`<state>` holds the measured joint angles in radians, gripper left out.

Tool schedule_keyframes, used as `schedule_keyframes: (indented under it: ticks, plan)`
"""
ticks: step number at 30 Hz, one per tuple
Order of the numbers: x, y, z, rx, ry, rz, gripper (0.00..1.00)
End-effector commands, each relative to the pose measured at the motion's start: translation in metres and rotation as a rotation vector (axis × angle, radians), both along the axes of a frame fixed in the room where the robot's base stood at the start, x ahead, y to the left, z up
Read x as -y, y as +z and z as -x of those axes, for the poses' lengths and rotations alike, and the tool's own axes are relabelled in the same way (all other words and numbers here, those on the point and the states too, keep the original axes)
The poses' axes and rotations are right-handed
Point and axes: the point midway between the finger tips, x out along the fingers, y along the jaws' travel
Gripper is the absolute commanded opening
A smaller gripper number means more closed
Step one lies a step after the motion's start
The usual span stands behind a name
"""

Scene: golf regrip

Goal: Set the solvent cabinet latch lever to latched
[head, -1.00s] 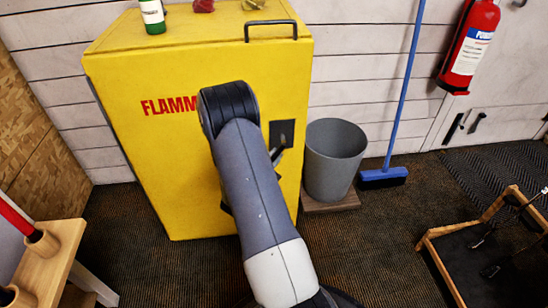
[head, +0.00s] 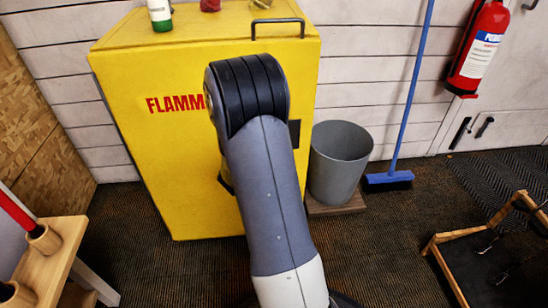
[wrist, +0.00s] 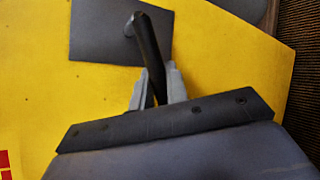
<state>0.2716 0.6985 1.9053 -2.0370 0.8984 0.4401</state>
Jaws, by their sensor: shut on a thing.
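The yellow solvent cabinet (head: 140,170) stands ahead with red lettering on its front. In the wrist view, its latch lever (wrist: 147,45) is a black rod on a dark grey plate (wrist: 95,35). The lever slants from a pivot at upper left down between my fingers. My gripper (wrist: 157,88) is shut on the lever, with one grey finger on each side of it. In the head view my arm hides the gripper and lever; only an edge of the plate (head: 294,133) shows.
A grey bin (head: 338,165) stands close to the cabinet's right side. A blue broom (head: 388,180) and a red extinguisher (head: 477,50) are by the wall. A wooden stand (head: 45,262) is at lower left, and a wood-framed tray (head: 455,270) at lower right.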

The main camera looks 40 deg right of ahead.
Motion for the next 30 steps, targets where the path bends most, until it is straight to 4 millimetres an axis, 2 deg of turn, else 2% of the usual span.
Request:
schedule_keyframes:
  ticks: [15, 30]
  plan:
    - [-0.004, 0.02, -0.003, 0.188, 0.001, -0.303, 0.0]
    - [-0.005, 0.026, -0.003, 0.225, 0.002, -0.368, 0.0]
